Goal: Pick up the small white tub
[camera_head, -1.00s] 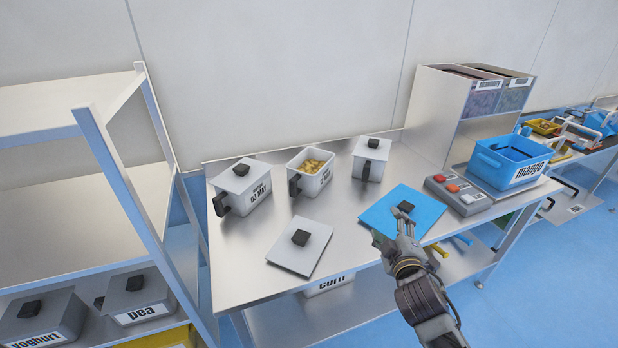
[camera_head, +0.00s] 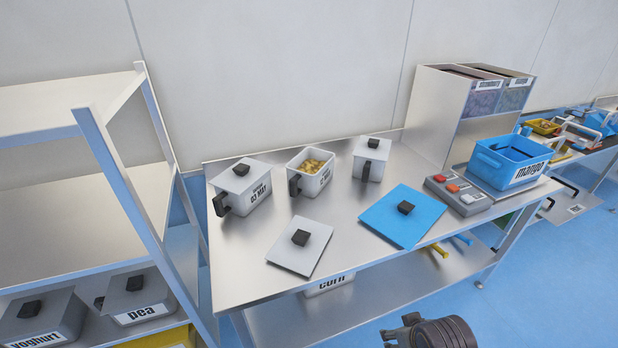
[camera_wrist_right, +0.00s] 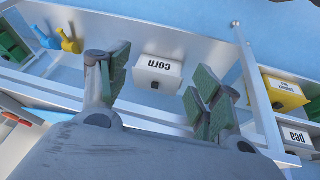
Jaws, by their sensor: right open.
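Three white tubs stand on the steel table in the head view; I cannot tell which one the task means. A lidded tub with a date label (camera_head: 246,192) is at the left. An open tub with yellowish pieces (camera_head: 317,177) is in the middle. A smaller-looking lidded tub (camera_head: 371,163) is at the right, near the wall. In the right wrist view my right gripper (camera_wrist_right: 157,82) is open and empty, with a white corn tub (camera_wrist_right: 158,70) on the lower shelf beyond its fingers. Only part of my right arm shows at the head view's bottom edge. My left gripper is out of view.
A grey lid (camera_head: 300,250) and a blue lid (camera_head: 401,222) lie near the table's front. A button box (camera_head: 458,195) and a blue mango tub (camera_head: 505,165) are at the right. A rack (camera_head: 95,150) holding yoghurt and pea tubs stands left.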

